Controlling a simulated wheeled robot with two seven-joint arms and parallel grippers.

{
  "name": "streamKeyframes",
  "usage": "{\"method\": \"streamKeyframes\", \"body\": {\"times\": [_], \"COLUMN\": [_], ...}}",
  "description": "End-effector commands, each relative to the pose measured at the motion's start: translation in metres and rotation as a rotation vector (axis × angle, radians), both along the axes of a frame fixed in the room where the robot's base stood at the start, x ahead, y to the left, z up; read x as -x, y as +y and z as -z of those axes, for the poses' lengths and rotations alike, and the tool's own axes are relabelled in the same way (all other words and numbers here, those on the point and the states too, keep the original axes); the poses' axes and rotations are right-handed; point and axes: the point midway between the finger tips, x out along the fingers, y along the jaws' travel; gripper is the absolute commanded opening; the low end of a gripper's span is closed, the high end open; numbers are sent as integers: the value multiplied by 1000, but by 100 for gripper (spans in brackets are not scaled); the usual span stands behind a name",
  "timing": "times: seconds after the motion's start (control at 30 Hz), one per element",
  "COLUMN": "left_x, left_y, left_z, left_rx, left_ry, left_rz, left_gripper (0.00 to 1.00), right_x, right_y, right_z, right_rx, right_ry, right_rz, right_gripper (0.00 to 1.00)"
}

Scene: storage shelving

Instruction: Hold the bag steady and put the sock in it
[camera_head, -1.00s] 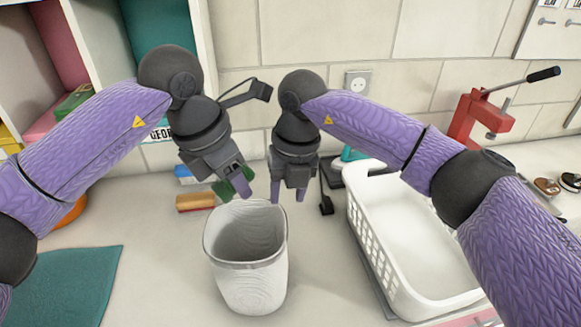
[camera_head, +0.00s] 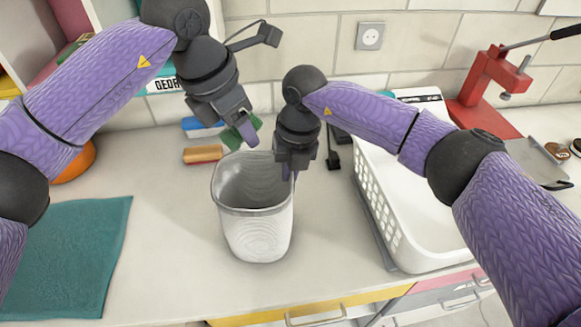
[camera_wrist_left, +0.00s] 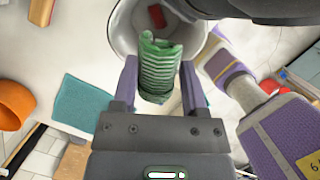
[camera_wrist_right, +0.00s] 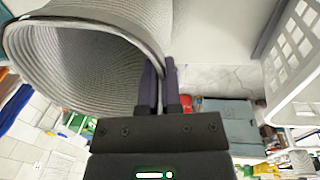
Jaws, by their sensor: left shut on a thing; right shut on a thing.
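The bag (camera_head: 255,235) is a light grey-white open-topped container standing upright on the counter in the head view. My right gripper (camera_head: 289,172) is shut on the right side of its rim; the right wrist view shows the fingers (camera_wrist_right: 160,88) close together on the edge of the bag (camera_wrist_right: 85,50). The green ribbed sock (camera_wrist_left: 158,68) is between the fingers of my left gripper (camera_wrist_left: 160,75), which is shut on it. A small red thing (camera_wrist_left: 156,15) shows within the opening.
A white basket (camera_head: 395,215) stands right of the bag. A teal cloth (camera_head: 65,255) lies at the left. A red-and-yellow brush-like block (camera_head: 203,153) and a blue item lie behind the bag. A red press (camera_head: 485,85) stands at the back right.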

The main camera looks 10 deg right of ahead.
Motion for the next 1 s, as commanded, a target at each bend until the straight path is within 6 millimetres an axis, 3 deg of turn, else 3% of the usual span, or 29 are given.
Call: {"method": "streamKeyframes", "body": {"times": [0.27, 1.0], "left_x": [0, 0], "left_y": [0, 0], "left_z": [4, 56], "left_rx": [0, 0], "left_ry": [1, 1], "left_rz": [0, 0], "left_gripper": [0, 0], "right_x": [0, 0], "right_y": [0, 0], "right_z": [0, 0], "right_rx": [0, -1], "right_ry": [0, 0], "right_rz": [0, 0], "right_gripper": [0, 0]}}
